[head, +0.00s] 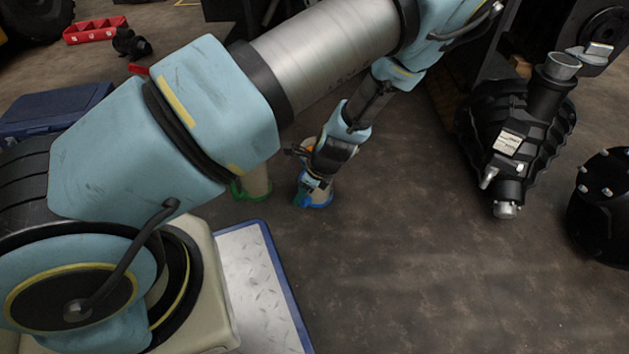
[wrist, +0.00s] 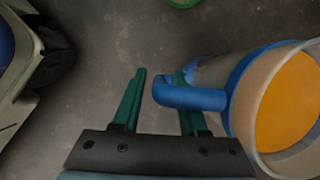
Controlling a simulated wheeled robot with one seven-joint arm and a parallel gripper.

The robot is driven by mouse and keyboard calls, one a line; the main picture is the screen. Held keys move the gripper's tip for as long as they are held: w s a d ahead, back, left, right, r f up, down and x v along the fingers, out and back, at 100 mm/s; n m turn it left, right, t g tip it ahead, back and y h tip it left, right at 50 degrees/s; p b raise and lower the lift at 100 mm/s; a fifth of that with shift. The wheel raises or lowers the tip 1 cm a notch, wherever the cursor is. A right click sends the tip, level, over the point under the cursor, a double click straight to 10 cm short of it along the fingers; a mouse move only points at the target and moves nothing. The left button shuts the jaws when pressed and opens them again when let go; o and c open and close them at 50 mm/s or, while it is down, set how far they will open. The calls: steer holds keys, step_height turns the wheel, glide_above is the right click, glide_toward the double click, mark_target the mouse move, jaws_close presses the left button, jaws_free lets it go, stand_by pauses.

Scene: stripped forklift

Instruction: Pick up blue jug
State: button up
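The blue jug (wrist: 240,90) stands on the floor at the right of the wrist view. It has a pale body, blue trim and an orange inside. Its blue handle (wrist: 190,96) points left and crosses in front of my gripper's right finger. My gripper (wrist: 160,74) is open, its two green fingers apart, with the handle's end reaching into the gap. I cannot tell whether a finger touches the handle. In the head view the jug's blue base (head: 316,204) shows below my gripper (head: 316,182), which hides much of the jug.
A similar green-trimmed jug (head: 256,184) stands just left. A dark machine part (head: 515,130) and a black hub (head: 600,205) lie at the right. A blue case (head: 55,110) and red tray (head: 95,30) are at the left. The floor right of the jug is clear.

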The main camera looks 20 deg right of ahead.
jaws_close()
stand_by(1.1)
